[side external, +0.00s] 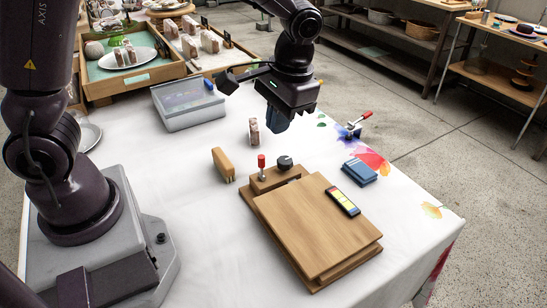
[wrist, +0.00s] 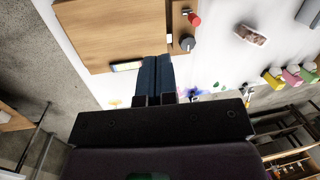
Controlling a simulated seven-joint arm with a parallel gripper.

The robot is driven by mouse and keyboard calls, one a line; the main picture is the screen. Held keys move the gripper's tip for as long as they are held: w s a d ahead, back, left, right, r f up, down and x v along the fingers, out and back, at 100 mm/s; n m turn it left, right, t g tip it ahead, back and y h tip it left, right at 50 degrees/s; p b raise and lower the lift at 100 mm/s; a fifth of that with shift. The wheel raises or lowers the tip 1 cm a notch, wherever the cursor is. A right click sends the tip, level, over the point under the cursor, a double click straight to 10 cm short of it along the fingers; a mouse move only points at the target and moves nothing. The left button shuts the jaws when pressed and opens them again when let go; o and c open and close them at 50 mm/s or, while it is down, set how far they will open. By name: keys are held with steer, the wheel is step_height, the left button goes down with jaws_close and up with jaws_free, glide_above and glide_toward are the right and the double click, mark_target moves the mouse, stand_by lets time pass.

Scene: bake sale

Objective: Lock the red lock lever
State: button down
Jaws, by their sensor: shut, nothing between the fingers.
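A red-tipped lever (side external: 262,160) stands upright on the raised wooden block at the back of a wooden board (side external: 312,225). A dark round knob (side external: 285,162) sits beside it. In the wrist view the red lever (wrist: 194,19) and knob (wrist: 187,43) are at the top, right of the board (wrist: 110,30). A second red handle (side external: 361,117) is on a small blue clamp-like piece at the table's right edge. I cannot tell which is the lock lever. My gripper (side external: 277,124), with blue fingers (wrist: 157,68), is shut and empty above the table, apart from both.
A yellow-striped dark bar (side external: 343,201) lies on the board. A blue box (side external: 359,172), a tan block (side external: 223,165) and a wrapped bar (side external: 253,131) stand nearby. A lidded clear container (side external: 188,107) and wooden trays (side external: 135,83) are behind. The front-left tablecloth is clear.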

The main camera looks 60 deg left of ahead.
mark_target(262, 166)
steer(key=w+f+n+g+y, duration=0.1)
steer(key=w+f+n+y, duration=0.1)
steer(key=w+f+n, duration=0.2)
steer(key=w+n, duration=0.1)
steer(key=w, duration=0.1)
steer(key=shift+w+d+f+n, duration=0.2)
steer(key=shift+w+f+n, duration=0.1)
steer(key=shift+w+f, duration=0.1)
steer(key=x, duration=0.9)
steer(key=shift+s+a+f, duration=0.15)
steer(key=shift+s+f, duration=0.05)
steer(key=shift+f, duration=0.15)
steer(key=s+a, duration=0.2)
steer(key=a, duration=0.1)
steer(key=shift+a, duration=0.2)
